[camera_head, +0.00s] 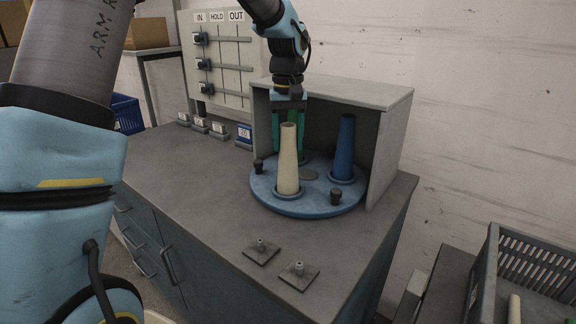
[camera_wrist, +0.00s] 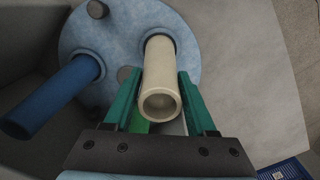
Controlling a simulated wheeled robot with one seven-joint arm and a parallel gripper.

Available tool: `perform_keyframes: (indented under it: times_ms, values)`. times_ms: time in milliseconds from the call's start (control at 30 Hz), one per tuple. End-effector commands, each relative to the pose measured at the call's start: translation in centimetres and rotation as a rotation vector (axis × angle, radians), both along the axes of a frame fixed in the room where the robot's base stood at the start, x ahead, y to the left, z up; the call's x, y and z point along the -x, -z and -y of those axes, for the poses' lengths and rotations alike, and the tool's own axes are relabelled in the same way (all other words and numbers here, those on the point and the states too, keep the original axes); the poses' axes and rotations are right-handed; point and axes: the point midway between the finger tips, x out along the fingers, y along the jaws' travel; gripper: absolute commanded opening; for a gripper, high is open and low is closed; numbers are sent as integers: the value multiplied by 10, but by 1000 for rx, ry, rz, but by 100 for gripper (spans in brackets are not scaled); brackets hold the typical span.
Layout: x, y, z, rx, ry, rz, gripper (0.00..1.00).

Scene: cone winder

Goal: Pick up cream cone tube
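The cream cone tube (camera_head: 288,160) stands upright on the blue round turntable (camera_head: 310,208), its wide end down. My gripper (camera_head: 289,152) points down from above, its green fingers partly hidden behind the tube. In the wrist view the cream cone tube (camera_wrist: 160,80) lies between the two fingers of my gripper (camera_wrist: 157,75), with one finger on each side. The fingers are spread, and I see no clear grip on the tube. A blue cone tube (camera_head: 344,148) stands on the right of the turntable; it also shows in the wrist view (camera_wrist: 55,95).
A grey hood (camera_head: 390,140) encloses the turntable at the back and right. Dark knobs (camera_head: 336,196) stand on the turntable. Two small plates with pegs (camera_head: 298,275) lie at the bench front. A green surface (camera_wrist: 140,127) shows below the cream tube.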

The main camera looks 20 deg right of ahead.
Motion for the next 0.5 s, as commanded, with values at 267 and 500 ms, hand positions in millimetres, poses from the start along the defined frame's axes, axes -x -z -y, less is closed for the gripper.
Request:
perform_keyframes:
  times_ms: [267, 500]
  values:
    - [0, 0, 0, 0, 0, 0, 24]
    - [0, 0, 0, 0, 0, 0, 0]
